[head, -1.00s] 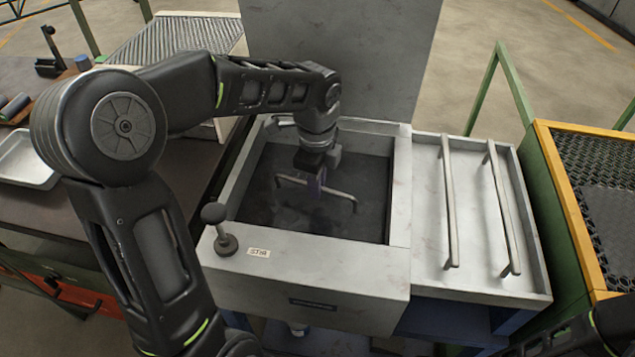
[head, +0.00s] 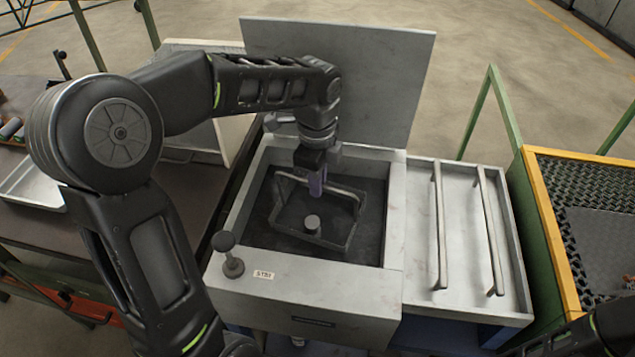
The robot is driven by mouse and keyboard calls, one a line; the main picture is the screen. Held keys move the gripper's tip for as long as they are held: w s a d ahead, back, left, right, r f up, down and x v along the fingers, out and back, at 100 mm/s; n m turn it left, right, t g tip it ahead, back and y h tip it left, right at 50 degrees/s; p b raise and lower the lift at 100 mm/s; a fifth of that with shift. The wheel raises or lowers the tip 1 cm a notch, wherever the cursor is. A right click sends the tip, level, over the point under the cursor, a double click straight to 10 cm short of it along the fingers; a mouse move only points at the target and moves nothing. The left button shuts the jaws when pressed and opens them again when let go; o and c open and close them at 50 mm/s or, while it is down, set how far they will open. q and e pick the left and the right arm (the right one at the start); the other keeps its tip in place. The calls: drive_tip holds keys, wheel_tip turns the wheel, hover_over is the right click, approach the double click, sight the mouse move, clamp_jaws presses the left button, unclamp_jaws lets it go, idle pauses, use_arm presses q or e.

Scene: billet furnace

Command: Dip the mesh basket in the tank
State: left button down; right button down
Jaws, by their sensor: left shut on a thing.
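The grey tank (head: 304,312) stands in the middle, with dark liquid inside and its lid (head: 375,85) upright behind it. My left gripper (head: 316,190) is shut on the handle of the mesh basket (head: 345,238), over the tank opening. The basket's rim and part of its inside show within the tank walls, and a small grey cylinder (head: 312,223) stands in it. I cannot tell whether the basket's bottom still touches the liquid. My right gripper is out of view; only part of that arm shows at the bottom right.
A drain tray with two rails (head: 440,225) adjoins the tank on the right, with nothing on it. Beyond it stands a yellow-edged bin with a mesh top (head: 590,200). A knob (head: 228,255) rises from the tank's front left corner. A workbench with a metal tray (head: 35,187) is at left.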

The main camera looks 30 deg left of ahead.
use_arm(q)
wheel_tip(320, 180, up, 5)
drive_tip(key=p, duration=0.3)
wheel_tip(320, 180, up, 10)
drive_tip(key=p, duration=0.8)
drive_tip(key=shift+f, duration=0.25)
